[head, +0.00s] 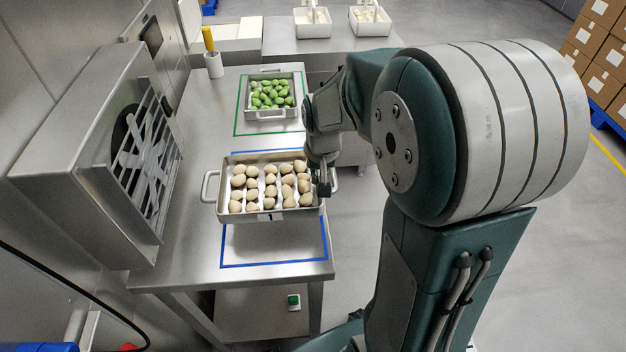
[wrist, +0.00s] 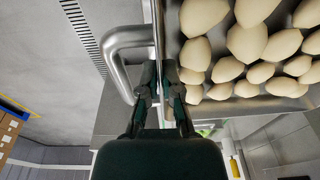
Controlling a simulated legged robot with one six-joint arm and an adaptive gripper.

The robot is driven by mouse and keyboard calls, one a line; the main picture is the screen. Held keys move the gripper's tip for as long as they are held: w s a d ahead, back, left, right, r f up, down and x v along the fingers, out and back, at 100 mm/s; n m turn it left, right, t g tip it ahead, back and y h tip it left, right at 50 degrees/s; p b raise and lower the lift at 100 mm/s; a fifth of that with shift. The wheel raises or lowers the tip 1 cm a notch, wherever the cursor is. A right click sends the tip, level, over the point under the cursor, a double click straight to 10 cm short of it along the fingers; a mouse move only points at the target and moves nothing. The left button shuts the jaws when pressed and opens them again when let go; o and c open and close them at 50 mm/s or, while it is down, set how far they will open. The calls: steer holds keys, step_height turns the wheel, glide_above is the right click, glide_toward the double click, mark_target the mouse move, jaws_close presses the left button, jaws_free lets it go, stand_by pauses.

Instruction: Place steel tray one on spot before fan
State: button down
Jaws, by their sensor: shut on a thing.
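Steel tray one (head: 240,217), marked "1" on its front wall, holds rows of pale filled pasta (head: 268,186). It is over the far and middle part of the blue outline (head: 275,263) in front of the fan (head: 140,150). It looks level and seems to be a little above the table. My gripper (head: 323,182) is at the tray's right side. In the wrist view, my gripper (wrist: 162,82) is shut on the side wall of the tray (wrist: 245,106), beside its looped handle (wrist: 122,50). The tray's underside is hidden.
A second tray (head: 268,114) with green pasta stands in a green outline (head: 237,132) farther back on the steel table (head: 190,245). A white cup with a yellow-handled tool (head: 213,62) stands behind. The outline's near part is bare.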

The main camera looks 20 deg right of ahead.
steer(key=w+f, duration=0.1)
steer(key=f, duration=0.1)
steer(key=w+f, duration=0.1)
steer(key=w, duration=0.1)
steer(key=shift+d+f, duration=0.35)
steer(key=shift+f, duration=1.45)
steer(key=c, duration=0.8)
jaws_free()
steer(key=shift+f, duration=0.1)
